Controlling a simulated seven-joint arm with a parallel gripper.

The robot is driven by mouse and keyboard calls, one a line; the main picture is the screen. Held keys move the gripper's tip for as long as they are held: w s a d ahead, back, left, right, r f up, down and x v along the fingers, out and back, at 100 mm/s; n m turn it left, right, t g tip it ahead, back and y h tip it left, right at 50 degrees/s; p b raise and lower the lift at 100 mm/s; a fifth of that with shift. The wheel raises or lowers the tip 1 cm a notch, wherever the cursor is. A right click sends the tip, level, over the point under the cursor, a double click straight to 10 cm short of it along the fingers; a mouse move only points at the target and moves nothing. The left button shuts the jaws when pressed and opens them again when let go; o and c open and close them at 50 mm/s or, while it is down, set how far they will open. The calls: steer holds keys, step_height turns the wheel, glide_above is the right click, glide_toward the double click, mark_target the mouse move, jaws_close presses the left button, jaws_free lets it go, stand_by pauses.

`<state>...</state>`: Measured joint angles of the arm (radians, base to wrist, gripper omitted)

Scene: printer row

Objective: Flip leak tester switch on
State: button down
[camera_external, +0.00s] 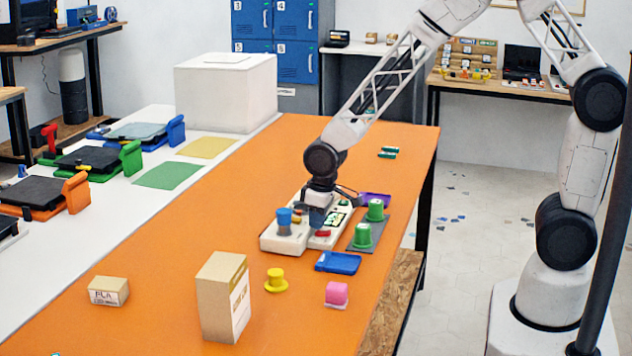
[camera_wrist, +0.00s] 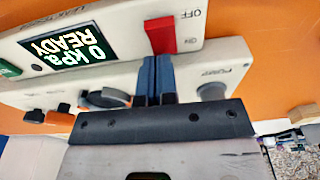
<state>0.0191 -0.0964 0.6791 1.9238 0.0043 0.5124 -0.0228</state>
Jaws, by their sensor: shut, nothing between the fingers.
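The leak tester is a cream-coloured unit (camera_external: 285,243) on the orange table, partly hidden by my gripper. In the wrist view, its screen (camera_wrist: 67,47) is lit and reads "0 kPa READY". The red switch (camera_wrist: 160,35) is right of the screen, beside an "OFF" label and a smaller mark nearer my fingers. I cannot tell which way it is set. It also shows in the external view (camera_external: 323,233). My gripper (camera_wrist: 158,62) is shut and empty, its blue fingertips right at the switch's near end. I cannot tell whether they touch it.
In the wrist view, a dark knob (camera_wrist: 105,98) and a grey round button (camera_wrist: 212,91) flank my fingers. Green parts (camera_external: 363,236) stand on a grey plate to the right. A blue tray (camera_external: 338,262) and a yellow piece (camera_external: 275,280) lie in front.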

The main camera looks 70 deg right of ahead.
steer(key=shift+s+f, duration=0.8)
steer(key=shift+s, duration=0.15)
steer(key=shift+r, duration=0.15)
steer(key=shift+w+r, duration=0.2)
steer(key=shift+r, duration=0.3)
step_height(320, 180, up, 14)
steer(key=w, duration=0.1)
steer(key=shift+w, duration=0.25)
steer(key=shift+r, duration=0.1)
steer(key=shift+r, duration=0.1)
